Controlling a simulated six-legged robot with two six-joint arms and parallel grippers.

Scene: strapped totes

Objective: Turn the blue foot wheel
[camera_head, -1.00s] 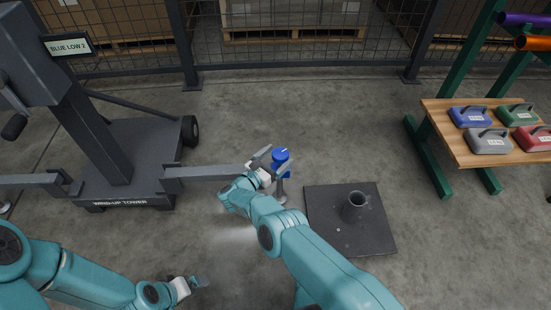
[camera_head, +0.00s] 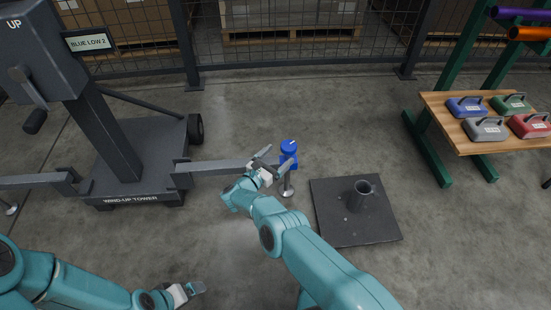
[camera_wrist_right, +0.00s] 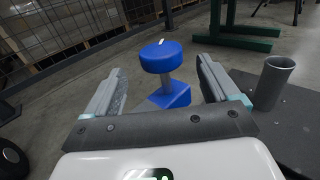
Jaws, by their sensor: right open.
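The blue foot wheel (camera_head: 289,147) is a round blue knob with a white mark on its top. It sits above a blue block on a grey post with a round foot, at the end of the tower's outrigger beam. My right gripper (camera_head: 274,160) is at the near left of the wheel. In the right wrist view the blue wheel (camera_wrist_right: 161,56) stands beyond and between the two open fingers (camera_wrist_right: 160,85), apart from both. My left gripper (camera_head: 188,289) is low at the bottom left, over bare floor, far from the wheel; its jaw state is unclear.
The wind-up tower (camera_head: 105,130) stands at the left with a "BLUE LOW 2" sign (camera_head: 90,41). A dark plate (camera_head: 335,225) with an upright tube (camera_head: 360,196) lies right of the wheel. A green rack with a wooden shelf (camera_head: 450,110) holds several coloured weights. A mesh fence runs behind.

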